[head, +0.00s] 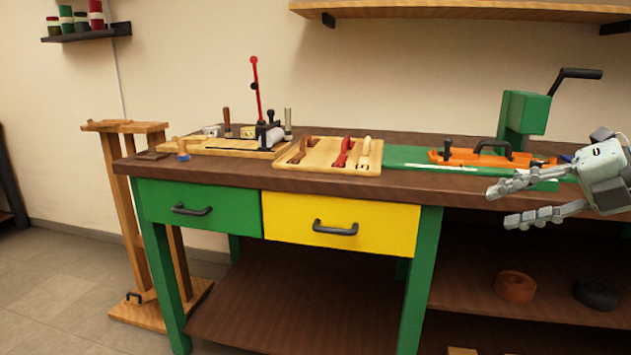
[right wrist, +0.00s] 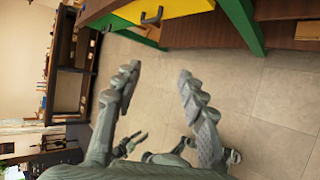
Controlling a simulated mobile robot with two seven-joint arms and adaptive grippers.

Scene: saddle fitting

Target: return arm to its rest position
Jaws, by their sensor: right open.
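My right gripper (head: 499,208) is at the right of the head view, in front of the workbench's front edge. Its two jointed fingers point left and stand apart, with nothing between them. In the right wrist view the open fingers (right wrist: 158,75) have tiled floor behind them. My left gripper does not show clearly in either view.
The workbench (head: 240,171) has a green drawer (head: 200,203) and a yellow drawer (head: 340,223), both shut. On it stand a tool tray (head: 328,162), an orange plane (head: 480,158) and a green cranked device (head: 522,115). A wooden stand (head: 125,210) is at left.

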